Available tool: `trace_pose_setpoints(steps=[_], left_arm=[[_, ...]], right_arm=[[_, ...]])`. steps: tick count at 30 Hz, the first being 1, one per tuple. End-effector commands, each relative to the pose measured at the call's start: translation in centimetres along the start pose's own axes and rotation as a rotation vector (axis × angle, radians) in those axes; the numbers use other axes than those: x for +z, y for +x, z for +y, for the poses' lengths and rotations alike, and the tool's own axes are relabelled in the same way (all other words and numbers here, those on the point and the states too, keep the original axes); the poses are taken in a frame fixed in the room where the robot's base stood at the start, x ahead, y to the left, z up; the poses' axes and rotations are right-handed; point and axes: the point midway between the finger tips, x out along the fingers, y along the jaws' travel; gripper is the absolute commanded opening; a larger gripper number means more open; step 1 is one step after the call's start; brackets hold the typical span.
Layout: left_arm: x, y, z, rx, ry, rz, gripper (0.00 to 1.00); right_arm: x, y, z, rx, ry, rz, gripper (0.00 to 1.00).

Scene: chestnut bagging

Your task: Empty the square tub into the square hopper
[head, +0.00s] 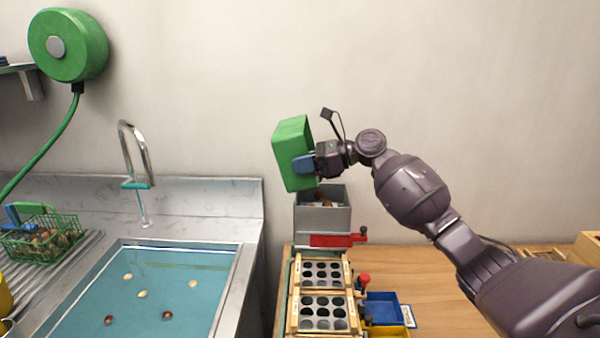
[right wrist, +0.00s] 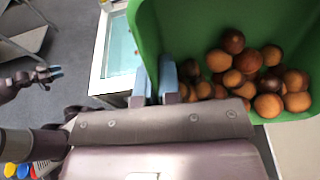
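The green square tub (head: 291,140) is tilted, held in the air above the grey square hopper (head: 322,218). My right gripper (head: 303,164) is shut on the tub's wall, its blue fingers on either side. In the right wrist view the tub (right wrist: 180,22) still holds many brown chestnuts (right wrist: 255,75), gathered against one side. Some chestnuts (head: 320,198) show at the mouth of the hopper; whether they are falling or resting is unclear. My left gripper (right wrist: 54,72) shows small at the left of the right wrist view, apart from the tub; its opening is too small to judge.
A red slide gate (head: 331,240) is under the hopper, above wooden-framed trays with round holes (head: 322,272). A blue bin (head: 385,308) and a yellow bin (head: 388,331) stand beside them. Left is a water-filled sink (head: 160,275) with a tap (head: 136,160) and a green wire basket (head: 40,240).

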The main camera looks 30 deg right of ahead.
Motion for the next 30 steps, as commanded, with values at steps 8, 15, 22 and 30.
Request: trace_pose_setpoints(steps=[8,15,22,30], left_arm=[[0.5,0.7,0.1,0.002,0.003,0.002,0.43],[1.5,1.1,0.2,0.004,0.003,-0.003,0.43],[2.6,1.4,0.3,0.004,0.003,-0.018,0.43],[3.0,1.2,0.2,0.003,0.003,-0.026,0.43]], right_arm=[[-1.6,-1.1,0.0,0.001,0.008,-0.23,0.0],[-2.1,-2.6,0.0,0.001,0.008,-0.457,0.0],[-2.0,-3.5,0.0,-0.001,0.004,-0.568,0.0],[-1.9,-3.7,0.0,0.0,0.002,-0.582,0.0]])
